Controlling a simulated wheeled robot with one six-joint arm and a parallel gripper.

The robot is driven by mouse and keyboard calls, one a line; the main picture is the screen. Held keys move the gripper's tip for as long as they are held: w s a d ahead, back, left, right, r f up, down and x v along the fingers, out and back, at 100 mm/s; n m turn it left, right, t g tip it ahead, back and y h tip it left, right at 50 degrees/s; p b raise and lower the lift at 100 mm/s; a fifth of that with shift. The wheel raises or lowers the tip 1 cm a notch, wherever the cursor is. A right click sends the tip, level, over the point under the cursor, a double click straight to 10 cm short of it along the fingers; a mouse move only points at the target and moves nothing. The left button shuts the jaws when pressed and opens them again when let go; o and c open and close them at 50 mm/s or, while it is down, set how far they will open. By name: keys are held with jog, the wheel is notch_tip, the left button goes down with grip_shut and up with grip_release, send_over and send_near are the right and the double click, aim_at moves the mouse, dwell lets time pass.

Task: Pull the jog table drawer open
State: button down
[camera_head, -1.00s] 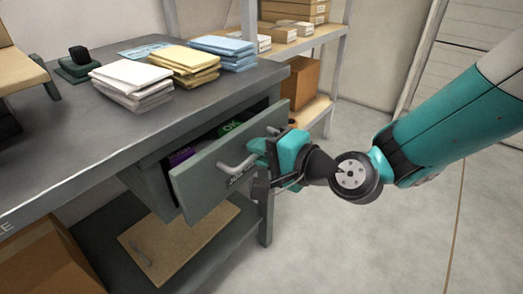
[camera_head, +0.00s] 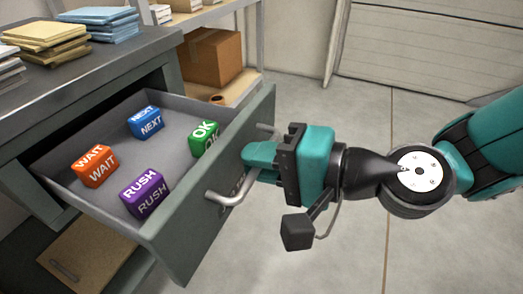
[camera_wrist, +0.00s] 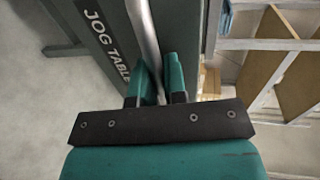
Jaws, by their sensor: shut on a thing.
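The jog table drawer (camera_head: 190,232) stands well out from the grey table (camera_head: 95,65) in the head view, with its inside open to sight. Its front carries a bent metal bar handle (camera_head: 222,199). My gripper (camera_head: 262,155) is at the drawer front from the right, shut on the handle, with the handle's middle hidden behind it. In the wrist view the handle (camera_wrist: 146,38) runs between the two teal fingers (camera_wrist: 160,85), beside the label "JOG TABLE" on the drawer front (camera_wrist: 95,40).
In the drawer lie an orange WAIT block (camera_head: 95,166), a blue NEXT block (camera_head: 145,121), a green OK block (camera_head: 204,138) and a purple RUSH block (camera_head: 145,193). Paper stacks (camera_head: 45,38) lie on the table. A shelf with a cardboard box (camera_head: 212,60) stands behind. Floor at right is clear.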

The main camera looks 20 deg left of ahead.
jog(key=shift+d, duration=0.2)
jog(key=c, duration=1.2)
grip_release()
jog(key=shift+d, duration=0.1)
jog(key=b+v, duration=0.8)
jog(key=v, duration=0.9)
jog(key=shift+w+d, duration=0.1)
jog(key=shift+w, duration=0.05)
